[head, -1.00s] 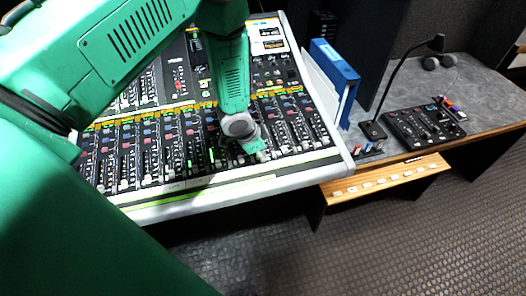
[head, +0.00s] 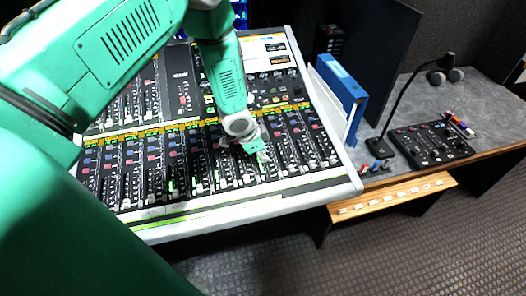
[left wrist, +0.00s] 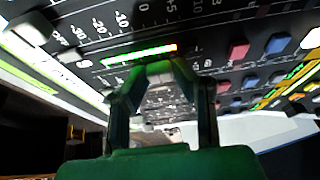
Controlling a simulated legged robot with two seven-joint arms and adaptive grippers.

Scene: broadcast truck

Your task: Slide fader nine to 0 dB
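The mixing console (head: 250,206) carries a row of channel strips with pale fader caps, most of them near its front edge. My left gripper (head: 262,157) points down onto the right half of the fader bank. In the left wrist view its fingertips (left wrist: 160,72) come close together around a small pale grey piece near the 0 and 5 marks. I cannot tell whether that is a fader cap or the finger pads. A lit green level bar (left wrist: 140,54) lies just beyond the fingertips. The channel number is not legible. My right gripper is not in view.
Other fader caps stand close by, one (left wrist: 32,27) near the OFF end. A blue binder (head: 342,85) stands right of the console. A side desk (head: 482,105) holds a gooseneck lamp or microphone (head: 405,88) and a small control panel (head: 432,142).

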